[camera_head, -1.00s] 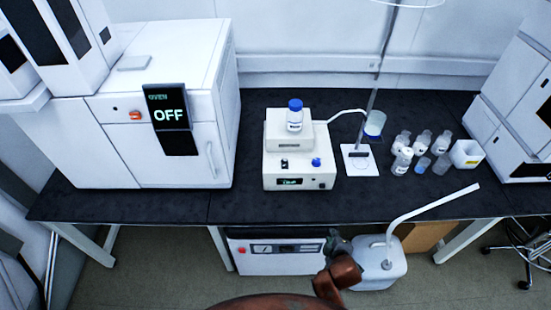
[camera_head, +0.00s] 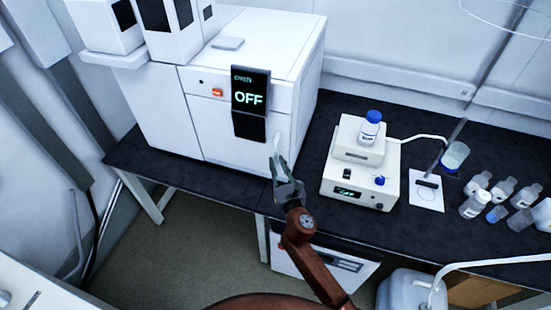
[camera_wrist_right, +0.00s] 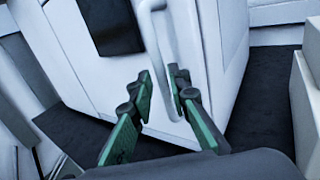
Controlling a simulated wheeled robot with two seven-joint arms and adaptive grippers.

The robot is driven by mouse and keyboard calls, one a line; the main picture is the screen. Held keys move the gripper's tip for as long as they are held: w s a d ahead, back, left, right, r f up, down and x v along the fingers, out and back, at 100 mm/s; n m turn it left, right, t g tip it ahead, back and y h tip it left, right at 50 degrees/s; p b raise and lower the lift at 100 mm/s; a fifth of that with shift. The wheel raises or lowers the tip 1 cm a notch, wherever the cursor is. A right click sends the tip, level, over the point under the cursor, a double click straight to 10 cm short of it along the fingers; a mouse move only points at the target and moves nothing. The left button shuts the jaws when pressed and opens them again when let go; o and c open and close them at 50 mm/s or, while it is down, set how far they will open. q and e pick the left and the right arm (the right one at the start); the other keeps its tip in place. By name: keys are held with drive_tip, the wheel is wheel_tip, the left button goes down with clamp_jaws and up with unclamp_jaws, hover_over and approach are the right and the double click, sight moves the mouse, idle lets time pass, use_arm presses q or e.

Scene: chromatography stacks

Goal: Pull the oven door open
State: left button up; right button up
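The white oven (camera_head: 165,108) stands on the dark bench at the left, with a display reading OFF (camera_head: 249,98). Its door (camera_head: 228,148) looks shut, flush with the front. My right gripper (camera_head: 277,168) is in front of the door's right side, at the handle, and partly hides it. In the right wrist view the pale vertical handle (camera_wrist_right: 158,45) runs down towards the gap between the two green-and-black fingers (camera_wrist_right: 161,92). The fingers are apart, one on each side of the handle's lower part; I cannot tell whether either touches it. My left gripper is out of view.
A white stirrer-like device (camera_head: 361,170) with a blue-capped bottle (camera_head: 370,128) stands right of the oven. Several small bottles (camera_head: 497,192) are further right. Below the bench are a white unit (camera_head: 325,268) and a jug (camera_head: 405,292). The floor left of them is clear.

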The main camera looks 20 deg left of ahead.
sight(276, 159)
drive_tip(key=shift+b+x, duration=0.4)
drive_tip(key=shift+x, duration=1.25)
drive_tip(key=shift+d, duration=0.1)
clamp_jaws()
